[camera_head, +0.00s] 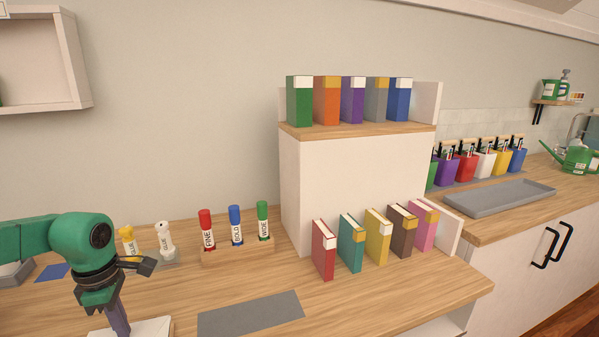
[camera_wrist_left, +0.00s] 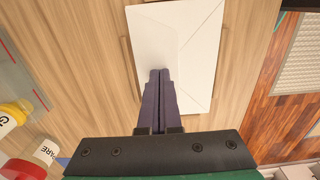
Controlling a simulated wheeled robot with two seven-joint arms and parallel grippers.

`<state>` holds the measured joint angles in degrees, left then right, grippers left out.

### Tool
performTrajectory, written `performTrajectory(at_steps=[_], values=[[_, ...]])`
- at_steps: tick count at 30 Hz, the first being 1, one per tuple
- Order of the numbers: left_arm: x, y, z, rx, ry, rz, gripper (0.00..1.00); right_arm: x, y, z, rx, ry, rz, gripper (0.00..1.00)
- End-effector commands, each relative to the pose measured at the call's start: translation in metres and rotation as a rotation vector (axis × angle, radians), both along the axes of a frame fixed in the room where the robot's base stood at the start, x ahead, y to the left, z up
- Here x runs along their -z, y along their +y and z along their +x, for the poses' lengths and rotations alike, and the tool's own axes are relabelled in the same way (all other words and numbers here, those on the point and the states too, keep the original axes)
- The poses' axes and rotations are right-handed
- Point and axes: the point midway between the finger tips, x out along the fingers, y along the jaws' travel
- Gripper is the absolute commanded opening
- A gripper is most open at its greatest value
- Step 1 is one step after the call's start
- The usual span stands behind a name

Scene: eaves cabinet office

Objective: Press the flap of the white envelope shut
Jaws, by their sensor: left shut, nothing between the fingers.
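The white envelope (camera_wrist_left: 202,48) lies on the wooden worktop in the left wrist view, with fold lines meeting toward its right side. Part of it also shows at the bottom edge of the head view (camera_head: 157,328). My left gripper (camera_wrist_left: 160,73) is shut and empty, its purple fingers pointing down over the envelope. In the head view my left gripper (camera_head: 119,327) is at the bottom left, and its fingers hide part of the envelope. I cannot tell whether the fingertips touch the paper or whether the flap lies flat. My right gripper is not in view.
Glue bottles (camera_head: 166,241) and a stand with red, blue and green markers (camera_head: 236,226) stand behind the envelope. A grey mat (camera_head: 250,314) lies to its right. Books (camera_head: 378,237) stand before a white shelf box (camera_head: 345,170). The worktop's front right is clear.

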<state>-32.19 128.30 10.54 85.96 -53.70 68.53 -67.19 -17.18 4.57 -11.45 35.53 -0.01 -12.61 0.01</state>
Motion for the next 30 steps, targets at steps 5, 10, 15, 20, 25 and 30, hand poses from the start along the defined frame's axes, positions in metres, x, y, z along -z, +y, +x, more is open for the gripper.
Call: performTrajectory(at_steps=[5,10,15,20,25,30], values=[[0.002,0.000,-0.001,0.000,0.004,0.000,0.00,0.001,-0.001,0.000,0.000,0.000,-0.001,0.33],[0.002,0.000,-0.001,0.000,0.006,-0.001,0.00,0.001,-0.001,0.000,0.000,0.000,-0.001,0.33],[0.002,0.000,-0.002,0.000,0.006,-0.001,0.00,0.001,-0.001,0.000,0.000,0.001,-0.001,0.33],[-0.012,0.000,-0.001,0.000,0.005,-0.001,0.00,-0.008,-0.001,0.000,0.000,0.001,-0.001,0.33],[-0.030,0.000,-0.001,0.000,0.003,-0.001,0.00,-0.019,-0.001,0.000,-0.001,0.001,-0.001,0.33],[-0.048,0.000,-0.001,0.000,0.002,-0.001,0.00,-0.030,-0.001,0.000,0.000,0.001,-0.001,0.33]])
